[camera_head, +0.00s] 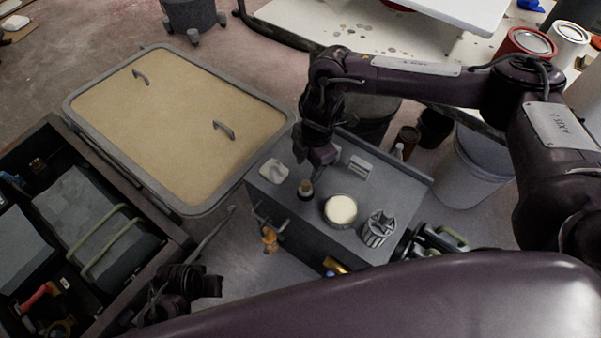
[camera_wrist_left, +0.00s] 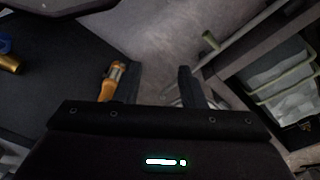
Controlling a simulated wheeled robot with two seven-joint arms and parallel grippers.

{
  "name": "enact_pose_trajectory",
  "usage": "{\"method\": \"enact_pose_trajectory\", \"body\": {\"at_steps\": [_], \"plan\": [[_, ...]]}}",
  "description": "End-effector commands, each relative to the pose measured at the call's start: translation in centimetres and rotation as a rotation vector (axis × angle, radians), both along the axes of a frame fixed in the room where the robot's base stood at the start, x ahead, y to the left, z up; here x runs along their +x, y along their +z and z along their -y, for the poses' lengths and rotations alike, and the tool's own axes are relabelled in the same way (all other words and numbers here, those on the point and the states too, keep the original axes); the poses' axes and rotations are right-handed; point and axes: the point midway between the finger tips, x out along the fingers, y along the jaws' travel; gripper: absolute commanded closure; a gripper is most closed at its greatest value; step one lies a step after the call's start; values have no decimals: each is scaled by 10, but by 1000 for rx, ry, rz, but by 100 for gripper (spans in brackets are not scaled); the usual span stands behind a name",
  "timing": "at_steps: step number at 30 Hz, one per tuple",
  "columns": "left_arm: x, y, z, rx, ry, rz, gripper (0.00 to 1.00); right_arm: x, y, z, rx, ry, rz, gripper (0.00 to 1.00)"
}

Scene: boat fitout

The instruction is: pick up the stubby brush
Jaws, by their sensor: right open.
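The stubby brush (camera_head: 306,189) seems to be the small upright piece with a pale wooden top and a dark lower part, standing on the grey cabinet top (camera_head: 345,240). My right gripper (camera_head: 319,156) is over the cabinet, just behind and above the brush in the head view, pointing down. It is open, and it appears apart from the brush. My left gripper (camera_head: 205,284) is low in front of the cabinet, to its left. In the left wrist view its two fingers (camera_wrist_left: 160,84) stand apart with nothing held between them.
A round cream-topped tin (camera_head: 340,210), a ribbed grey holder (camera_head: 380,228), a pale lump (camera_head: 273,170) and a small white-topped block (camera_head: 360,167) share the cabinet top. An orange-handled tool (camera_head: 269,239) is at the cabinet's front, close to my left finger in the wrist view (camera_wrist_left: 113,82).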

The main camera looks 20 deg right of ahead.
Motion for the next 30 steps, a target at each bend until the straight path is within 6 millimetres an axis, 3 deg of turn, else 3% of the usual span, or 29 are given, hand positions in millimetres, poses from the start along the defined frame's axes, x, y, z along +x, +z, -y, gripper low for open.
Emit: {"method": "enact_pose_trajectory", "body": {"at_steps": [15,25,30], "plan": [[-4,43,3,2,-18,-10,64,-6,-68,-7,0,2,-2,51],[-6,51,4,2,-21,-14,64,-6,-74,-7,0,1,0,51],[-6,51,3,2,-21,-14,64,-6,-74,-7,0,1,0,72]]}}
